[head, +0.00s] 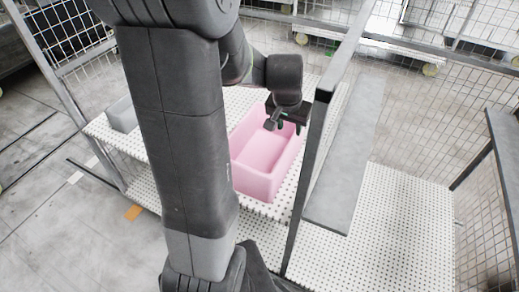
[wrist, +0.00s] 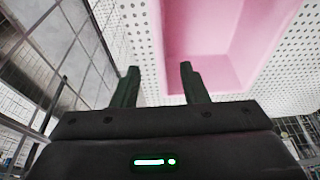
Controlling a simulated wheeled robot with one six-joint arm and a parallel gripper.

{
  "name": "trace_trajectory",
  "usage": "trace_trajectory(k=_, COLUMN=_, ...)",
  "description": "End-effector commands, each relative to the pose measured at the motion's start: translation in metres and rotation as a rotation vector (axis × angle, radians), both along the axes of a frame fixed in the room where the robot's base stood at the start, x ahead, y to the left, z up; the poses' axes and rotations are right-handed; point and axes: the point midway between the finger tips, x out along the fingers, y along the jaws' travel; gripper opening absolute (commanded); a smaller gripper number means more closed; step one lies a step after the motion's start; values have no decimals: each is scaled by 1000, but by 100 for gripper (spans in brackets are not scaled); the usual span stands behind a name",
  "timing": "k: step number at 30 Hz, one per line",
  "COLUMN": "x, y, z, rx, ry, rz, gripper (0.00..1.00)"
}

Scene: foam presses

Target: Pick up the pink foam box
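The pink foam box (head: 260,180) is open-topped and sits on a white perforated shelf (head: 284,211). It also shows in the wrist view (wrist: 235,45), cut off by the top edge. My gripper (head: 289,127) is over the far right end of the box, pointing down. In the wrist view my gripper (wrist: 158,78) is open, its two dark fingers apart. One box wall appears between the fingers, with the left finger outside the box and the right finger over its edge. I cannot tell how far the fingertips are above the rim or whether they touch it.
A dark upright post (head: 309,175) and a grey slanted panel (head: 345,150) stand close right of the box. A grey bin (head: 122,114) is at the shelf's left. Wire mesh fencing (head: 75,45) stands behind. The lower right perforated surface (head: 400,235) is bare.

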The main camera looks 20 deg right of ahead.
Motion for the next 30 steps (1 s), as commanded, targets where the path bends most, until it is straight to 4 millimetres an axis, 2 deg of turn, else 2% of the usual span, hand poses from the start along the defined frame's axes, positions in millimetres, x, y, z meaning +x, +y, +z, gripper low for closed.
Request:
trace_trajectory(k=3, x=4, y=-4, z=-23, rx=4, ry=5, rz=1, gripper=40)
trace_trajectory(k=9, x=9, y=-11, z=-51, rx=2, ry=4, rz=2, gripper=40)
trace_trajectory(k=17, x=12, y=-14, z=-65, rx=1, ry=2, rz=2, gripper=40)
trace_trajectory(k=30, x=16, y=-20, z=-111, rx=3, ry=1, rz=1, gripper=40)
